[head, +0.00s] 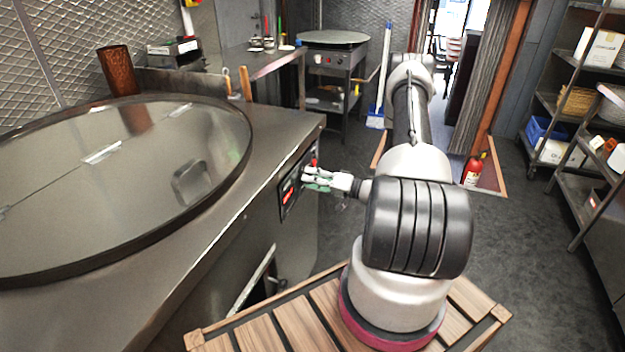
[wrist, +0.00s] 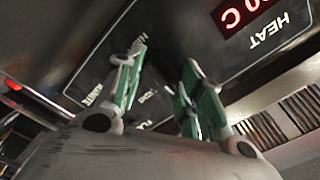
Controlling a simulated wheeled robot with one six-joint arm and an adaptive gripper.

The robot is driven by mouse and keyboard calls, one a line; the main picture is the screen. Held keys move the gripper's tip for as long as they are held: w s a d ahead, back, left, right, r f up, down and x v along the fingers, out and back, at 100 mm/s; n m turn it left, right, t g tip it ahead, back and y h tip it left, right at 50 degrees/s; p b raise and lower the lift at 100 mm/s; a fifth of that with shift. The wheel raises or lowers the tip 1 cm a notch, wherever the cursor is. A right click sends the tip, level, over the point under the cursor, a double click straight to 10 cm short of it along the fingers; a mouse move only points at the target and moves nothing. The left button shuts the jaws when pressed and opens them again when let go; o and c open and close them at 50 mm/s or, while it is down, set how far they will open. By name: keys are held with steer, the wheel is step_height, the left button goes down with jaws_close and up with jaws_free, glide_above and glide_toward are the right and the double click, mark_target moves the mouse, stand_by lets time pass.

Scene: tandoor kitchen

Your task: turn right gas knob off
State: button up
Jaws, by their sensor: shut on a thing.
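The control panel (head: 287,196) is a dark plate with red lit digits on the front side of the steel tandoor counter. My gripper (head: 308,179) reaches it from the right, with its fingertips up against the panel. In the wrist view the panel (wrist: 282,68) appears upside down, with a red readout, the word HEAT and knob labels around the fingers. My gripper (wrist: 165,64) has its green-padded fingers shut on the right gas knob at those labels. The fingers hide most of the knob, so its pointer position cannot be made out.
The counter (head: 245,205) with its large round lid (head: 85,185) fills the left. The floor (head: 535,260) between is clear.

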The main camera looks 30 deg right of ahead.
steer(key=o, duration=1)
steer(key=v, duration=1.2)
